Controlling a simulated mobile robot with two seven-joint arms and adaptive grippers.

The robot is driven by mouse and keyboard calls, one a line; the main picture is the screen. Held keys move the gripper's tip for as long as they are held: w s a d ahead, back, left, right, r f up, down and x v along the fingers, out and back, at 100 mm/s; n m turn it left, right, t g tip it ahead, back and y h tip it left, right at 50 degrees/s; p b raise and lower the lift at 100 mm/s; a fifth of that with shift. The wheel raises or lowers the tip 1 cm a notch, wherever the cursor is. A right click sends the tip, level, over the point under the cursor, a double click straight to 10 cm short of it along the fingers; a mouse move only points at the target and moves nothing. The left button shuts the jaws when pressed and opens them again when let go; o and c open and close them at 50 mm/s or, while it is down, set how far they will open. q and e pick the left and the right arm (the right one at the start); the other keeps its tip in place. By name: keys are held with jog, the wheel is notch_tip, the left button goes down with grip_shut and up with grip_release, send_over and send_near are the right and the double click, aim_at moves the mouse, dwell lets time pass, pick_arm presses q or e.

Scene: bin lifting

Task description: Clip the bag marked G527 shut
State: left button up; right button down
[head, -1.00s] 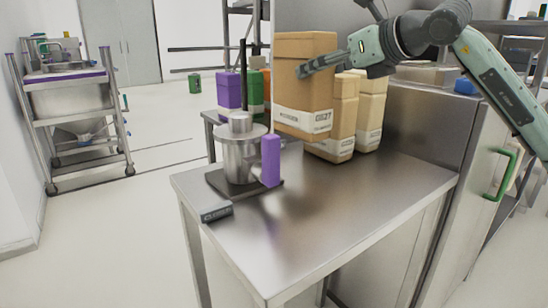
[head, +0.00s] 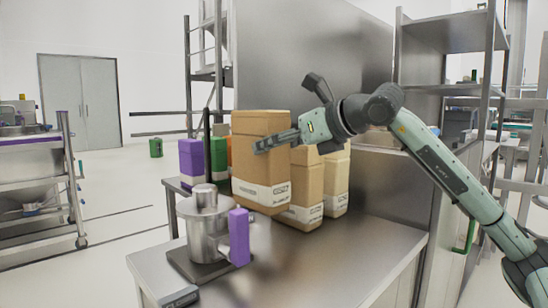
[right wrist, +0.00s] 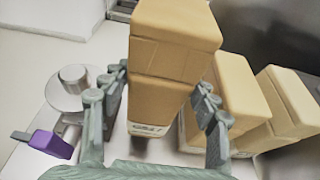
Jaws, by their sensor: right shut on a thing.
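A tall tan paper bag (head: 258,165) with a white label is held above the steel table in the head view. Its label print is too small to read surely now. My right gripper (head: 264,146) comes in from the right and is shut on the bag's upper body. In the right wrist view the bag (right wrist: 168,95) stands upright between the two fingers (right wrist: 160,88). Its folded top looks closed, and I see no clip on it. Two similar bags (head: 306,185) (head: 337,180) stand behind it to the right. My left gripper is not in view.
A steel pot (head: 204,232) with a purple block (head: 239,237) beside it stands on a dark base at the table's left. A small dark device (head: 180,297) lies at the front edge. The table's (head: 345,250) front right is clear. A trolley (head: 65,150) stands far left.

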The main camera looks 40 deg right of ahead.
aim_at(281, 180)
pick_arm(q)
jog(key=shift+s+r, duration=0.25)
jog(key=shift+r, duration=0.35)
pick_arm(e)
jog(key=shift+f, duration=1.5)
jog(key=shift+f, duration=0.35)
notch_tip(281, 180, down, 2)
jog(key=shift+f+b, duration=0.2)
jog(key=shift+b, duration=0.1)
jog(key=shift+f, duration=0.5)
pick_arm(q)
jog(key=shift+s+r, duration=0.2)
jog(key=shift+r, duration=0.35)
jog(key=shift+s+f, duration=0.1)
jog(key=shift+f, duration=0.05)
pick_arm(e)
jog(key=shift+f, duration=0.1)
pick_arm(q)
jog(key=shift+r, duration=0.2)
pick_arm(e)
jog(key=shift+c, duration=2.3)
grip_release()
jog(key=shift+f, duration=0.2)
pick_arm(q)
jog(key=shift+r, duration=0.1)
